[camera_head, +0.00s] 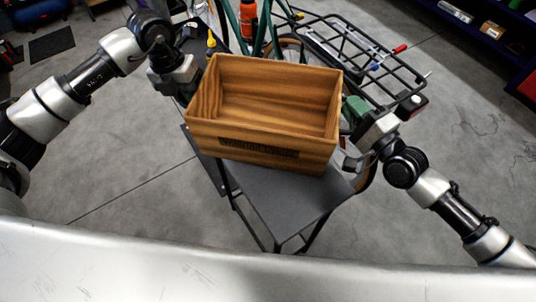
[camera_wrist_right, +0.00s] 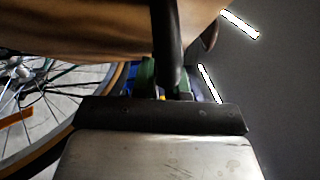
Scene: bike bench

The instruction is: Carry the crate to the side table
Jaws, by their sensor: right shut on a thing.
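The wooden crate (camera_head: 265,150) is upright and looks empty, with dark lettering on its front. It is over the dark grey side table (camera_head: 285,200); I cannot tell whether it touches the top. My right gripper (camera_head: 348,158) is shut on the crate at its right end. The right wrist view shows the crate's wood (camera_wrist_right: 80,25) close against the right gripper (camera_wrist_right: 170,75). My left gripper (camera_head: 186,85) is at the crate's left end; its fingers are hidden, so I cannot tell whether it is open or shut.
A bicycle with a black rear rack (camera_head: 365,55) stands just behind the crate. A yellow-tipped bottle (camera_head: 211,40) and an orange bottle (camera_head: 248,20) are near its back edge. The concrete floor (camera_head: 130,165) is clear at the left.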

